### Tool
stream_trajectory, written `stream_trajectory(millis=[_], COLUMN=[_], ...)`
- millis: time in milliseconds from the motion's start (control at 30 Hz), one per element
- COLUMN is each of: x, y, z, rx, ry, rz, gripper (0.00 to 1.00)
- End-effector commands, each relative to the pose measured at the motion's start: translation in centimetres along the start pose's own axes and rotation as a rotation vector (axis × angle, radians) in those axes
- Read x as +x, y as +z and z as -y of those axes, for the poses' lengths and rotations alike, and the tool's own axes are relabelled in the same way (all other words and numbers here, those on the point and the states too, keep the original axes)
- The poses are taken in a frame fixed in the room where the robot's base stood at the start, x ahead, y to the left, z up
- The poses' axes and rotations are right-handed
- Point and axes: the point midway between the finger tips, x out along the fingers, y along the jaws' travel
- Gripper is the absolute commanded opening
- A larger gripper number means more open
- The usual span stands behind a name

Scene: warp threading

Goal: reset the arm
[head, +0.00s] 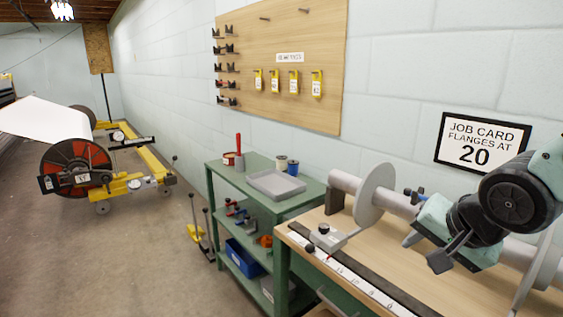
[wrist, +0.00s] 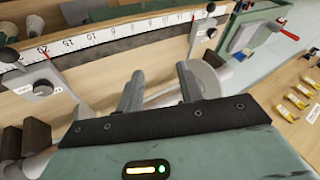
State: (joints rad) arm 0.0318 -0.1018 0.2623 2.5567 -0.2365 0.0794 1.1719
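My gripper shows in the wrist view (wrist: 160,78) with its two grey fingers apart and nothing visible between them. In the head view my teal and black arm is at the right, over the bench and in front of a grey beam (head: 342,182). The hand hangs close to the beam; whether they touch I cannot tell. A pale round flange (head: 375,196) sits on the beam left of the hand, and another flange (head: 537,272) is partly seen at the right edge. My arm hides part of the beam.
The wooden bench carries a ruler (head: 352,281) with a grey sliding block (head: 325,238). A green cart (head: 232,182) with a grey tray (head: 275,185) stands left of it. A pegboard (head: 285,55) with yellow tags and a job card (head: 482,140) reading 20 hang behind. Floor at left is partly clear.

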Motion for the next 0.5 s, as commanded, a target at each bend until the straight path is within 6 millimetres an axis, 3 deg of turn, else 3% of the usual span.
stream_trajectory(millis=[100,300,500], x=[-2.1,-6.1,-9.3], y=[5.1,12.9,17.5], z=[1.0,0.5,-0.8], rx=[-0.337,-0.882,-1.225], ry=[0.064,0.103,0.076], rz=[0.140,0.404,0.596], gripper=[0.37,0.37,0.37])
